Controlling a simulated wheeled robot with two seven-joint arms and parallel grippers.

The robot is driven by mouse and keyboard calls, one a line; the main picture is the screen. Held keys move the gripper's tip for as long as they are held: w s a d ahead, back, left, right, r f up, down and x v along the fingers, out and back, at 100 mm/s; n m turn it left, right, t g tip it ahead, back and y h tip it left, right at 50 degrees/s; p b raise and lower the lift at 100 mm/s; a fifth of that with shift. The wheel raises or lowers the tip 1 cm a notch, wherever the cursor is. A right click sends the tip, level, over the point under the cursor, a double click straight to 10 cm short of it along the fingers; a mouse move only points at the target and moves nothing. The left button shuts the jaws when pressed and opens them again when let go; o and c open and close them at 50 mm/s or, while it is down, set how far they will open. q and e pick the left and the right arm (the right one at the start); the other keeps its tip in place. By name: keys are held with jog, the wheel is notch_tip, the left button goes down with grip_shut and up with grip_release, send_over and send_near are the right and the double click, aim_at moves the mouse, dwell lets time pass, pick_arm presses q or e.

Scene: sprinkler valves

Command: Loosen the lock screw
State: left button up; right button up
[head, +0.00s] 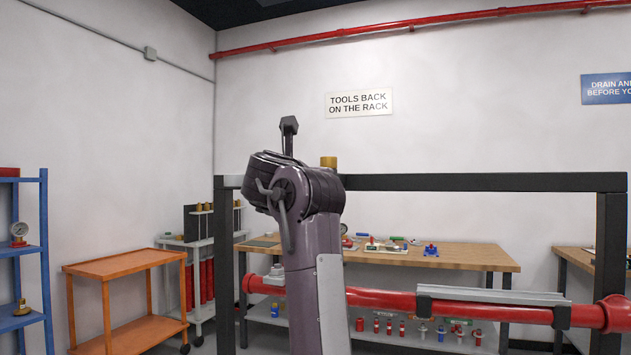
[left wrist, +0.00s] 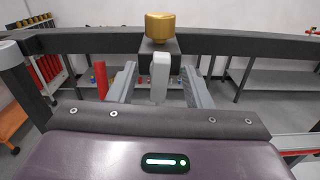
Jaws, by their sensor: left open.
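In the left wrist view, a brass-coloured round knob (left wrist: 160,26) sits on a black block (left wrist: 174,58) at the dark rail. A light grey upright tab (left wrist: 160,76) stands in front of the block; I cannot tell whether tab or knob is the lock screw. My left gripper (left wrist: 156,84) is open, one finger on each side of the tab, with visible gaps. No grip on it shows. In the head view, the knob (head: 328,161) shows above the rail, and my left arm hides the left gripper and the tab. My right gripper is not in view.
The dark frame rail (head: 480,182) crosses behind my arm, with a post (head: 608,240) at right. A red pipe (head: 390,298) runs below it. A wooden workbench (head: 465,257) with small parts stands behind. An orange cart (head: 120,265) and blue shelf (head: 43,250) are at left.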

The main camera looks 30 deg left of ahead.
pick_arm(q)
jog(key=p+v, duration=0.3)
jog(key=v, duration=0.3)
dwell(0.3)
dwell(0.4)
